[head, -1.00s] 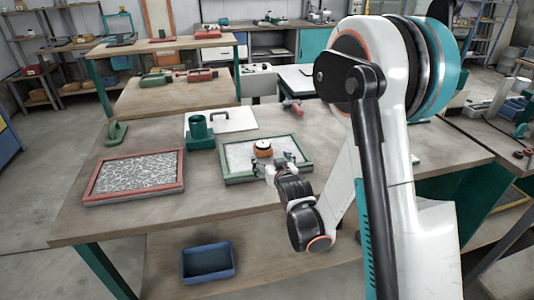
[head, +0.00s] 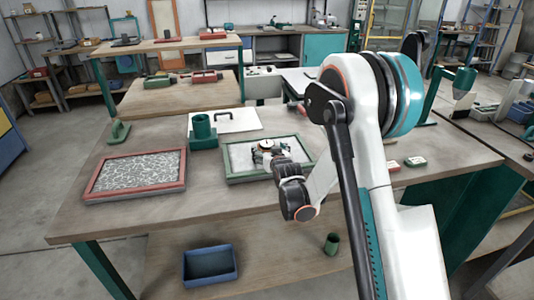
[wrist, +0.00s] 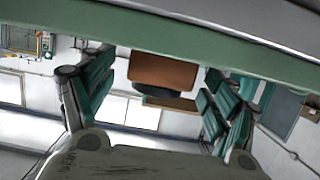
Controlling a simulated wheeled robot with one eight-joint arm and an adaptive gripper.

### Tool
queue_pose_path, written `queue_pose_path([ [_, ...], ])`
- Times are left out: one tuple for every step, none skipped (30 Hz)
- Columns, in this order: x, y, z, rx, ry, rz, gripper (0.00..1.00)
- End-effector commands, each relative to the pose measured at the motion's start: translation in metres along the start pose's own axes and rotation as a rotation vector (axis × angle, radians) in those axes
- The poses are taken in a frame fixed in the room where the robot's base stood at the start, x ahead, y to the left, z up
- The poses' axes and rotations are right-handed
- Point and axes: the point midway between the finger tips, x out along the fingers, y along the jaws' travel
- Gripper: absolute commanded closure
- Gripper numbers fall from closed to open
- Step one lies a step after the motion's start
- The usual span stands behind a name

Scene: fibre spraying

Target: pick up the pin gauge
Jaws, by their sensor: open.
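The pin gauge, a small round orange piece with a dark disc, is at the green-framed panel (head: 232,177) on the bench. In the head view my gripper (head: 268,150) is over that panel and covers most of the gauge. In the wrist view an orange-brown body (wrist: 163,70) with a black round part, which looks like the gauge, is between the two teal-and-grey fingers. My gripper (wrist: 155,80) is open, with visible gaps on both sides of it. The green frame edge crosses the top of the wrist view. Whether the gauge touches the panel is hidden.
A red-framed panel (head: 90,190) lies to the left. A green cylinder (head: 201,128) and a white board with a black handle (head: 240,123) are behind. A green handled tool (head: 118,132) stands at the back left. A blue bin (head: 210,266) is on the lower shelf.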

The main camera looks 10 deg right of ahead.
Motion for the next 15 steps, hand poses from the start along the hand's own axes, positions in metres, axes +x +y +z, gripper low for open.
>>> queue_pose_path([
  [0.007, 0.0, 0.002, 0.0, 0.0, 0.0, 0.2],
  [0.01, 0.0, 0.002, 0.0, 0.0, 0.0, 0.2],
  [0.013, -0.001, 0.001, 0.0, 0.0, 0.0, 0.2],
  [0.015, -0.001, 0.001, 0.0, 0.0, 0.0, 0.2],
  [0.016, -0.001, 0.001, 0.0, 0.0, 0.0, 0.2],
  [0.017, -0.001, 0.0, 0.0, 0.0, -0.001, 0.2],
  [0.017, -0.001, 0.0, 0.0, 0.0, 0.0, 0.2],
  [0.017, -0.001, 0.0, 0.0, 0.0, -0.001, 0.2],
  [0.017, -0.001, 0.0, 0.0, 0.0, -0.001, 0.2],
  [0.017, -0.001, 0.0, 0.0, 0.0, -0.001, 0.2],
  [0.017, -0.001, 0.0, 0.0, 0.0, -0.001, 0.2],
  [0.017, -0.001, 0.0, 0.0, 0.0, -0.001, 0.2],
  [0.017, -0.001, 0.0, 0.0, 0.0, -0.001, 0.27],
  [0.017, -0.001, 0.0, 0.0, 0.0, -0.001, 0.34],
  [0.017, -0.001, 0.0, 0.0, 0.0, -0.001, 0.43],
])
